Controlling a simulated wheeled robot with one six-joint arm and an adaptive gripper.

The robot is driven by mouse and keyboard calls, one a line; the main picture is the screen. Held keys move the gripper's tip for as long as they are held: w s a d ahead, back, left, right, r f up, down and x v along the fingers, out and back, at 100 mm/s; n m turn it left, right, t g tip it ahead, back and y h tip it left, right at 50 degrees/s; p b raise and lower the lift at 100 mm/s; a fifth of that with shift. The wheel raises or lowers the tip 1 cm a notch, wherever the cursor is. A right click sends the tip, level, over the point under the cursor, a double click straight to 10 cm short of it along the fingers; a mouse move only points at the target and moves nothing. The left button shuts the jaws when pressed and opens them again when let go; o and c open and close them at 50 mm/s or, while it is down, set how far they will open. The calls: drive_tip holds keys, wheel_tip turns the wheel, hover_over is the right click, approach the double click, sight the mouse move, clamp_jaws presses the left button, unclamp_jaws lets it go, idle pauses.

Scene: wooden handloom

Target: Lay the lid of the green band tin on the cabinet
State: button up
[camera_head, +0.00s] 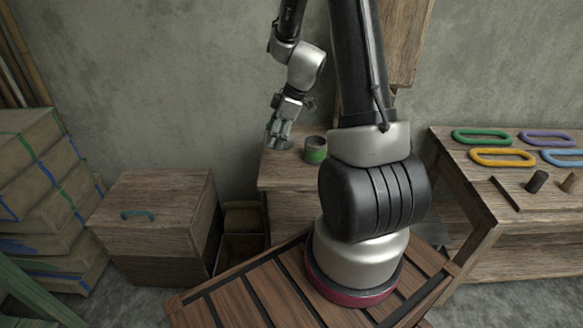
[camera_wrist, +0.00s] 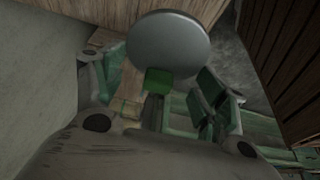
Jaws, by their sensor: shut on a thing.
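The green band tin (camera_head: 315,156) stands upright on the wooden cabinet (camera_head: 277,180), grey with a green band and a dark top that looks open. My gripper (camera_head: 281,134) is just left of the tin, above the cabinet top. In the wrist view my gripper (camera_wrist: 157,88) is shut on the lid (camera_wrist: 168,42), a round grey disc with a green knob. The lid (camera_head: 279,143) also shows small below the fingers in the head view. I cannot tell whether it touches the cabinet top. My arm hides the cabinet's right part.
A wooden chest (camera_head: 155,196) with a teal handle stands at the left, beside stacked crates (camera_head: 38,185). A workbench (camera_head: 470,195) at the right bears several coloured rings and two pegs. A slatted wooden surface (camera_head: 255,295) lies in front of the cabinet.

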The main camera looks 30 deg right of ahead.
drive_tip(key=shift+w+f, duration=0.1)
drive_tip(key=shift+f, duration=0.3)
drive_tip(key=shift+m, duration=0.3)
wheel_tip(320, 180, down, 9)
drive_tip(key=shift+w+f, duration=0.1)
drive_tip(key=shift+w, duration=0.05)
drive_tip(key=shift+f, duration=0.15)
drive_tip(key=o, duration=0.9)
